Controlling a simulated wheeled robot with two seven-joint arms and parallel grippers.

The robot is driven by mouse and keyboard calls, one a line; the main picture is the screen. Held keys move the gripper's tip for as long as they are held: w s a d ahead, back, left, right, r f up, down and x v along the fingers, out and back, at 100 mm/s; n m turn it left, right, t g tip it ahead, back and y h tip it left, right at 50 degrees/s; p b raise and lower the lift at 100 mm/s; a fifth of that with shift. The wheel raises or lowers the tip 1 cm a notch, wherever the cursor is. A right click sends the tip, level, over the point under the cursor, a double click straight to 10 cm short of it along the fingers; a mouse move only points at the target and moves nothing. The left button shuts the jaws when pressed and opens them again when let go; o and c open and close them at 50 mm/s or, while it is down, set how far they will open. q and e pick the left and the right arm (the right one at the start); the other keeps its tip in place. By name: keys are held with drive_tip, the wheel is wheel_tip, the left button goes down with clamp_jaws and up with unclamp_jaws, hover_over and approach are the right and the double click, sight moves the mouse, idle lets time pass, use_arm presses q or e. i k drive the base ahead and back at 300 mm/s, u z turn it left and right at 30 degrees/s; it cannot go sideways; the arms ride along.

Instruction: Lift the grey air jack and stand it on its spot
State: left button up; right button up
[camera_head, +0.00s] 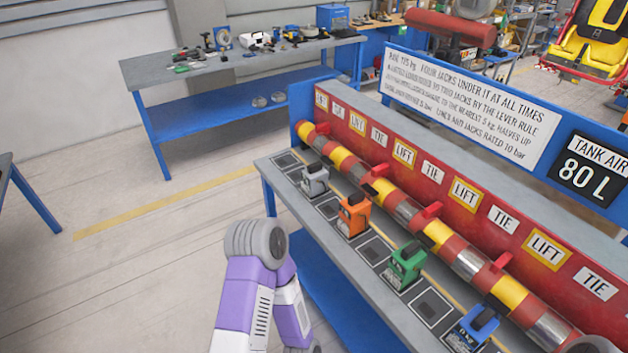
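The grey air jack (314,181) stands upright on the narrow grey bench (318,233), near its far left end, in front of the red and yellow striped bar. Dark square spots with pale outlines are marked along the bench top; one empty spot (287,160) lies just beyond the grey jack and another (328,208) lies between it and the orange jack (354,215). Which spot belongs to the grey jack cannot be told. A purple and white arm of mine shows at the bottom centre, apart from the grey jack. Neither gripper is in view.
A green jack (405,266) and a blue jack (471,329) stand farther along the bench. The striped bar (341,158) with red levers runs behind them, before a red panel (480,187) of LIFT and TIE labels. Floor left of the bench is clear.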

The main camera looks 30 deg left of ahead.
sight(315, 178)
drive_tip(key=u, duration=2.05)
drive_tip(key=i, duration=2.45)
drive_tip(key=z, duration=3.4)
